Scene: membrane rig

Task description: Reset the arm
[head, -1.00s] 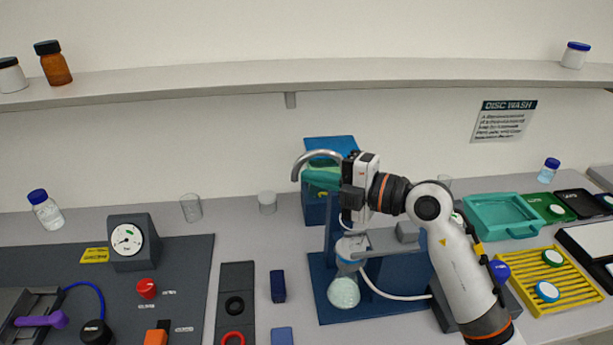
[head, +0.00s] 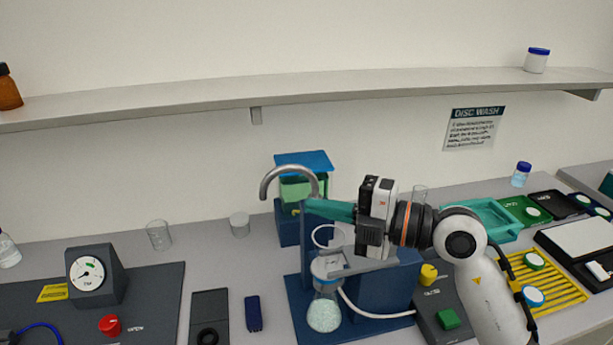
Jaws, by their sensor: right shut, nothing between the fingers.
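My right gripper (head: 309,206) has slim teal fingers, closed together and pointing left. Nothing shows between them. It hangs above the blue membrane rig, with the tips in front of the blue-lidded container (head: 302,191) and just right of the curved grey tap (head: 266,184); I cannot tell whether they touch anything. My right arm (head: 487,285) reaches in from the lower right. A flask with pale contents (head: 324,314) stands below on the rig's blue base (head: 300,302). My left gripper is out of view.
A pale hose (head: 380,314) curves from the flask. A control panel with a yellow knob (head: 429,273) and green button (head: 448,319) stands right of the rig. Beyond are a teal tray (head: 509,231) and a yellow rack (head: 561,293). Clear bench lies around a glass beaker (head: 159,236).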

